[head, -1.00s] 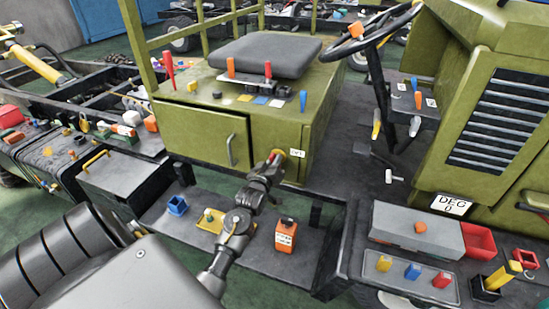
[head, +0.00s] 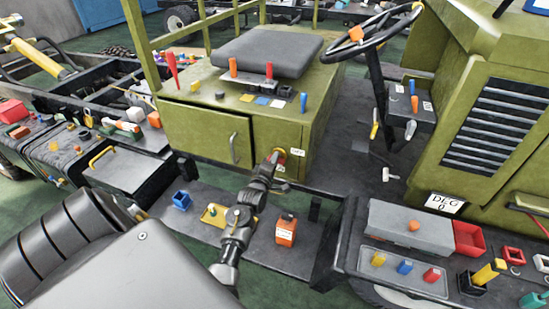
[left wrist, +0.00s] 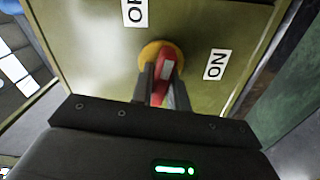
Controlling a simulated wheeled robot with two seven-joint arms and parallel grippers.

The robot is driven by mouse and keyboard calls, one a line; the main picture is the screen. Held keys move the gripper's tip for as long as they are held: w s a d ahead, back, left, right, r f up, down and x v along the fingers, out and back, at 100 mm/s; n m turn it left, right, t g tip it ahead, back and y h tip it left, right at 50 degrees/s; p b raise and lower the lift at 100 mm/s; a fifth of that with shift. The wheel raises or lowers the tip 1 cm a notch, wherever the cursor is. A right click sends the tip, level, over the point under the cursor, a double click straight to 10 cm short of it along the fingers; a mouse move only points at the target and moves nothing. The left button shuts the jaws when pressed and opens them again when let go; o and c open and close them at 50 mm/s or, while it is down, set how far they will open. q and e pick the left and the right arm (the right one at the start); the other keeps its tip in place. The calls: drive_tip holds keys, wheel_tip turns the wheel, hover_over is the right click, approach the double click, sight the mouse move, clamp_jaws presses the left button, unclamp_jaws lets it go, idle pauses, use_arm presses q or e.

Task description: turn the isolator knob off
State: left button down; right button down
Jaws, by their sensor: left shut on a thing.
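The isolator knob has a red handle (left wrist: 167,68) on a round yellow plate (left wrist: 149,53), on the olive-green seat box (head: 205,130). In the left wrist view an ON label (left wrist: 215,64) is to its right and a partly cut-off OFF label (left wrist: 135,12) is above it. The red handle lies roughly upright in that view. My left gripper (left wrist: 161,88) is shut on the handle, one dark finger on each side. In the head view my left gripper (head: 275,158) reaches the box front and hides most of the knob. My right gripper is not in view.
A black ledge with a blue square holder (head: 181,201), a yellow plate (head: 209,221) and an orange box (head: 286,231) lies below my left arm. A grey seat (head: 268,55) tops the box. A steering wheel (head: 377,32) stands to the right.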

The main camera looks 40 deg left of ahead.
use_arm(q)
drive_tip(key=shift+n+p, duration=0.35)
drive_tip(key=shift+n, duration=0.65)
drive_tip(key=c, duration=1.4)
unclamp_jaws()
drive_tip(key=shift+f, duration=0.1)
drive_tip(key=shift+s+d, duration=0.15)
drive_tip(key=shift+s, duration=0.3)
drive_tip(key=b+v, duration=0.2)
drive_tip(key=v, duration=0.8)
drive_tip(key=shift+w, duration=0.15)
